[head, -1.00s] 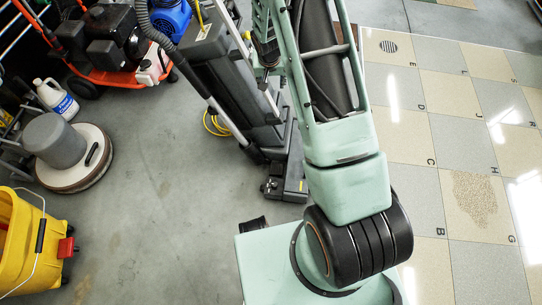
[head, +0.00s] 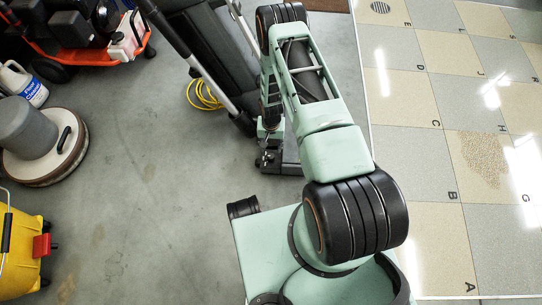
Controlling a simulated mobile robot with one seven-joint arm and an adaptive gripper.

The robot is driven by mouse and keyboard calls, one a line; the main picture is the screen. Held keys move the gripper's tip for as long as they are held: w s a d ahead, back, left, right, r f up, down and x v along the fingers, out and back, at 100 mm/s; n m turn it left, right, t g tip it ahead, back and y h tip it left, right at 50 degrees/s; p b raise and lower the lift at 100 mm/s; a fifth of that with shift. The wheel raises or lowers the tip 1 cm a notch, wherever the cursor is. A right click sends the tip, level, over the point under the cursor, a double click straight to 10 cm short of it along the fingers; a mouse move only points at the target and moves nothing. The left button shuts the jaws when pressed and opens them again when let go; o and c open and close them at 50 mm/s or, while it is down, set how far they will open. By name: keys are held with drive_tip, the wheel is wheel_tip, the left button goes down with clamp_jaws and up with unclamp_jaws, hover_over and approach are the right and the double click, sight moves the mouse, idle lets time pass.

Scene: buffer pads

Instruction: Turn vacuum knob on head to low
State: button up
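A dark grey upright vacuum (head: 207,52) stands behind my arm in the head view, with a long light-coloured tube along its left side. Its low base (head: 289,155) shows on the floor beside my arm. The vacuum's top runs out of the frame, and I cannot make out a knob or its setting. My pale green arm rises from my base to a black joint near the top edge and partly covers the vacuum. A lower part of my arm shows behind the upper links.
A yellow cord (head: 204,95) lies beside the vacuum. At left are a round floor polisher (head: 40,140), a white jug (head: 23,83), a yellow bucket (head: 22,250) and an orange-framed machine (head: 65,50). Grey floor (head: 150,200) is clear; lettered tiles (head: 405,150) lie right.

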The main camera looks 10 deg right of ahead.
sight(271, 156)
wheel_tip(271, 156, down, 8)
drive_tip(key=shift+r+b, duration=0.2)
drive_tip(key=shift+b, duration=1.05)
drive_tip(key=shift+c, duration=0.5)
clamp_jaws()
